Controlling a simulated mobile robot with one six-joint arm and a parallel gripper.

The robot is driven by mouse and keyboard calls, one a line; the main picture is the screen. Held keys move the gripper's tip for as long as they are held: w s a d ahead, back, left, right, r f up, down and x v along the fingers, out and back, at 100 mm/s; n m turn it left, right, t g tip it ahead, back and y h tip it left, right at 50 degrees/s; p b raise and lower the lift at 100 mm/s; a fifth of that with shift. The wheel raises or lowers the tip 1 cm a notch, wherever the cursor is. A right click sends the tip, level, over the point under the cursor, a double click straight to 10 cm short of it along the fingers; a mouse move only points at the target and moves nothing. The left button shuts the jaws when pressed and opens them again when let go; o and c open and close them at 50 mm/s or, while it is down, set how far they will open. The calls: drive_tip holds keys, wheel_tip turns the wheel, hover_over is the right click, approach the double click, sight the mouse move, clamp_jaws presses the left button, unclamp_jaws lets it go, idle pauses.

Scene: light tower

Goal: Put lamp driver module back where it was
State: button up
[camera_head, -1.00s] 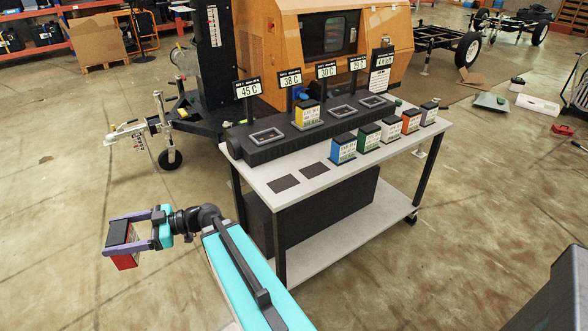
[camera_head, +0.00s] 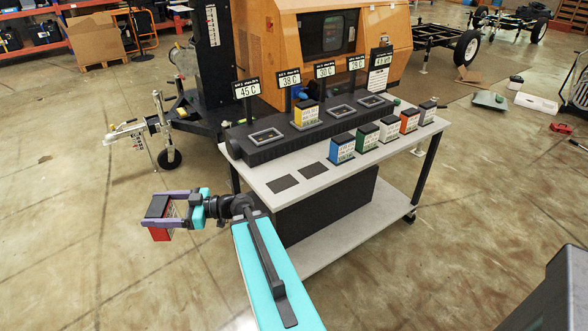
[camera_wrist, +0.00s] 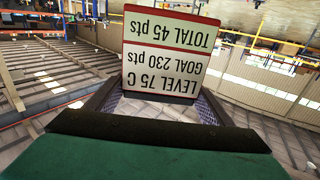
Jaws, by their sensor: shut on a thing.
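My gripper (camera_head: 161,208) is shut on a red module (camera_head: 160,234) with a black top and holds it in the air, left of the table and apart from it. In the wrist view the module's pale label (camera_wrist: 165,55) is upside down between the fingers and reads LEVEL 75 C, GOAL 230 pts, TOTAL 45 pts. Two bare dark pads, a nearer one (camera_head: 283,183) and a farther one (camera_head: 314,170), lie on the white table top (camera_head: 262,177). A black rack (camera_head: 270,146) behind them has a yellow module (camera_head: 307,117) in one socket; the other sockets look empty.
A row on the table holds blue (camera_head: 342,150), green (camera_head: 367,138), pale-labelled (camera_head: 389,130), orange (camera_head: 409,122) and grey (camera_head: 427,114) modules. Sign posts, including a 45 C sign (camera_head: 248,88), rise behind the rack. An orange trailer housing (camera_head: 270,55) stands behind. Floor around my gripper is clear.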

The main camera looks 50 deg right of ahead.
drive_tip(key=s+d+m+t+h+p, duration=0.1)
drive_tip(key=s+d+m+t+h, duration=0.25)
drive_tip(key=d, duration=0.95)
drive_tip(key=s+d+r+m+h+p, duration=0.1)
drive_tip(key=s+d+m+h, duration=0.3)
drive_tip(key=s+d+h, duration=0.3)
drive_tip(key=s+d+r+m+h+p, duration=0.1)
drive_tip(key=s+d+m+h, duration=0.3)
drive_tip(key=s+d, duration=1.3)
drive_tip(key=d+h+p, duration=0.1)
drive_tip(key=d+h, duration=0.1)
drive_tip(key=d, duration=0.6)
drive_tip(key=shift+s+h+p, duration=0.3)
drive_tip(key=shift+s+h, duration=0.05)
drive_tip(key=shift+s, duration=0.05)
drive_tip(key=shift+w+d+f+b, duration=0.2)
drive_tip(key=shift+f+b, duration=0.1)
drive_tip(key=shift+b, duration=1.1)
drive_tip(key=b, duration=0.3)
drive_tip(key=shift+w+d, duration=0.25)
drive_tip(key=shift+d, duration=0.05)
drive_tip(key=w+b, duration=0.1)
drive_tip(key=b, duration=0.7)
drive_tip(key=shift+d+b, duration=0.35)
drive_tip(key=shift+d, duration=0.05)
drive_tip(key=w+d+f, duration=0.1)
drive_tip(key=w+d, duration=0.7)
drive_tip(key=d, duration=0.2)
drive_tip(key=shift+w, duration=0.4)
